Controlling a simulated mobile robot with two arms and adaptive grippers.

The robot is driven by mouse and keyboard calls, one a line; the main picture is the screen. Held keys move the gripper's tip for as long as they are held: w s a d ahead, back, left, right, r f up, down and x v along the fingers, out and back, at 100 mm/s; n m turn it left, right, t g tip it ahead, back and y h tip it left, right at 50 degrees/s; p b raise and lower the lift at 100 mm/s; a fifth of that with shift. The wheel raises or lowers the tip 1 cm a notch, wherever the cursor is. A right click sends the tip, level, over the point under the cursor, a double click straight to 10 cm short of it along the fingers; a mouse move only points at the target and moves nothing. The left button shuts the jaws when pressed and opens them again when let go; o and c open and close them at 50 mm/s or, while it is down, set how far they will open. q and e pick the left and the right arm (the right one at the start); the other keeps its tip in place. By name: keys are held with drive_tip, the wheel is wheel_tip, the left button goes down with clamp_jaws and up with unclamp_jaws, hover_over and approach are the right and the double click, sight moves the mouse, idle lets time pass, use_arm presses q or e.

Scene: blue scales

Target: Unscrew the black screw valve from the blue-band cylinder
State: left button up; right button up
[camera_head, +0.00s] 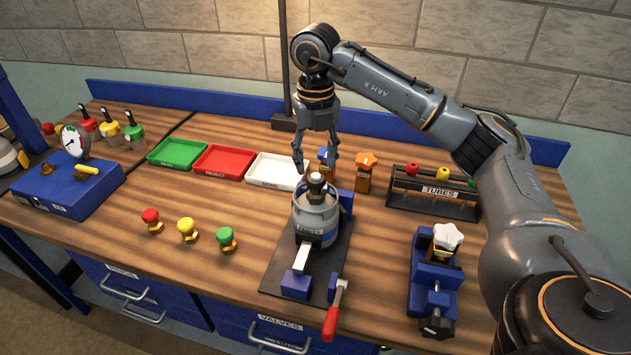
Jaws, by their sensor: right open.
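The grey cylinder (316,222) with a bluish upper part stands upright in a clamp fixture on a dark base plate. The dark screw valve (316,186) sits on top of it, with a brass-coloured part showing. My right gripper (315,168) points down from above with its fingers apart, just over the valve. It looks empty; from this angle I cannot tell whether a finger touches the valve. My left gripper is not in view.
Behind are green (178,152), red (224,161) and white (268,171) trays. Orange-topped (366,172) and blue-topped (326,157) bottles stand close behind the cylinder. A tube rack (434,192) and blue vise (436,270) are right. Red, yellow and green valves (187,230) stand left.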

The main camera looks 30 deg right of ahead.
sight(316, 175)
wheel_tip(316, 175, down, 8)
drive_tip(key=shift+p, duration=0.85)
drive_tip(key=c, duration=1)
drive_tip(key=shift+n+b, duration=0.45)
drive_tip(key=shift+n, duration=0.55)
drive_tip(key=n+b, duration=0.1)
drive_tip(key=n, duration=0.4)
drive_tip(key=shift+n, duration=0.3)
drive_tip(key=n+b, duration=0.1)
drive_tip(key=n, duration=0.3)
drive_tip(key=shift+b, duration=0.3)
drive_tip(key=n+b, duration=0.1)
drive_tip(key=n, duration=0.3)
drive_tip(key=shift+r+p, duration=1.1)
drive_tip(key=shift+r, duration=0.55)
drive_tip(key=shift+r, duration=0.1)
